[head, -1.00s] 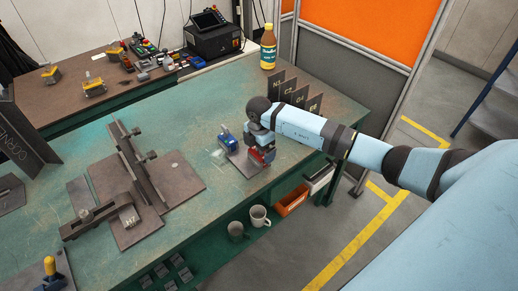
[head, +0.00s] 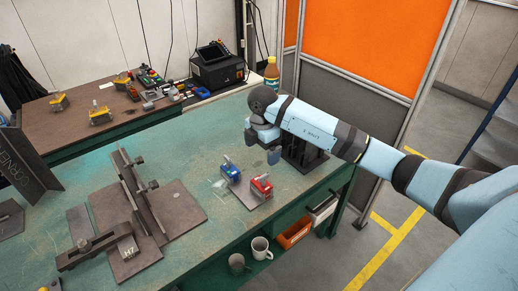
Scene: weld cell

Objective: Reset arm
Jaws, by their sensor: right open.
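My right arm comes in from the right in the head view. Its gripper (head: 264,148) is open and empty, held above the green table (head: 210,150) toward its right end. A red block-like clamp (head: 261,186) sits on a small grey plate (head: 242,196), below and apart from the gripper. A blue one (head: 230,170) stands just left of it. My left gripper is not in view.
A welding fixture of dark plates (head: 135,205) fills the left of the table. Upright dark plates (head: 303,155) stand behind my right wrist, partly hidden. A bottle (head: 271,72) stands at the back. Mugs (head: 260,247) and an orange bin (head: 295,232) are on the lower shelf.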

